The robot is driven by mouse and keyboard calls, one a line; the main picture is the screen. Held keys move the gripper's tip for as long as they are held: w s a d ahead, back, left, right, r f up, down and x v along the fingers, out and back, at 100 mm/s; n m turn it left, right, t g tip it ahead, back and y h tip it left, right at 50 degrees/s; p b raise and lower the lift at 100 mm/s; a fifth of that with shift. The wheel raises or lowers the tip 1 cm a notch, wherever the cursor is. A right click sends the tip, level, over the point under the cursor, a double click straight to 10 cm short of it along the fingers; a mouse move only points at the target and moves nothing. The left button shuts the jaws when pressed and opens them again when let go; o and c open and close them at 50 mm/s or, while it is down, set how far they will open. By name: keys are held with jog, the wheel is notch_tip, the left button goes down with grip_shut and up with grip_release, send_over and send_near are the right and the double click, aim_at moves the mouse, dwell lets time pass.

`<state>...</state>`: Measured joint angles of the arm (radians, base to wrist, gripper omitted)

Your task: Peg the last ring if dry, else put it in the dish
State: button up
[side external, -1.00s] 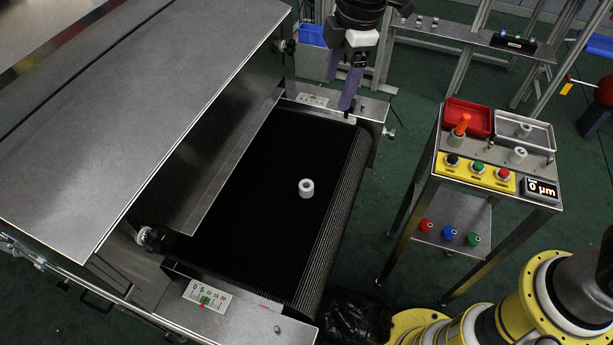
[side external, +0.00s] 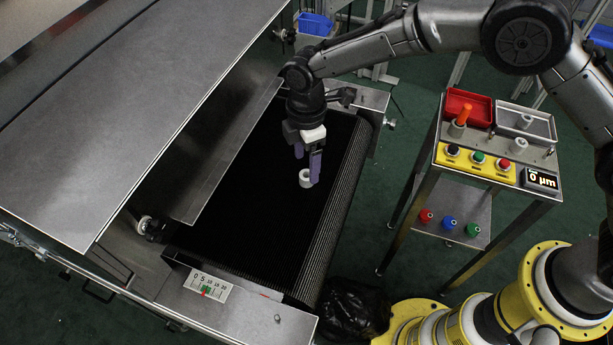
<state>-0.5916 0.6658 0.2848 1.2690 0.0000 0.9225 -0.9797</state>
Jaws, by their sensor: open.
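A white ring (side external: 306,180) sits on the black belt, its hole facing up. My gripper (side external: 305,165) points down over it with its purple fingers open. One finger is at the ring's right side; the other is partly hidden, and I cannot tell whether either touches. A red dish (side external: 468,92) and a grey dish (side external: 508,131) are behind the buttons. A white ring-like piece (side external: 526,121) is in the grey dish.
The dryer hood (side external: 120,100) overhangs the belt (side external: 255,225) on the left. A yellow button panel (side external: 477,163) is on the stand. Red, blue and green knobs (side external: 449,223) show on its lower shelf. The belt around the ring is clear.

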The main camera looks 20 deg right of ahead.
aim_at(306, 172)
jog(key=shift+w+d+f, duration=0.1)
jog(key=shift+w+f, duration=0.1)
jog(key=shift+f, duration=1.15)
jog(key=shift+w+d+f, duration=0.1)
jog(key=shift+w+f, duration=0.05)
jog(key=shift+f, duration=1.15)
grip_shut()
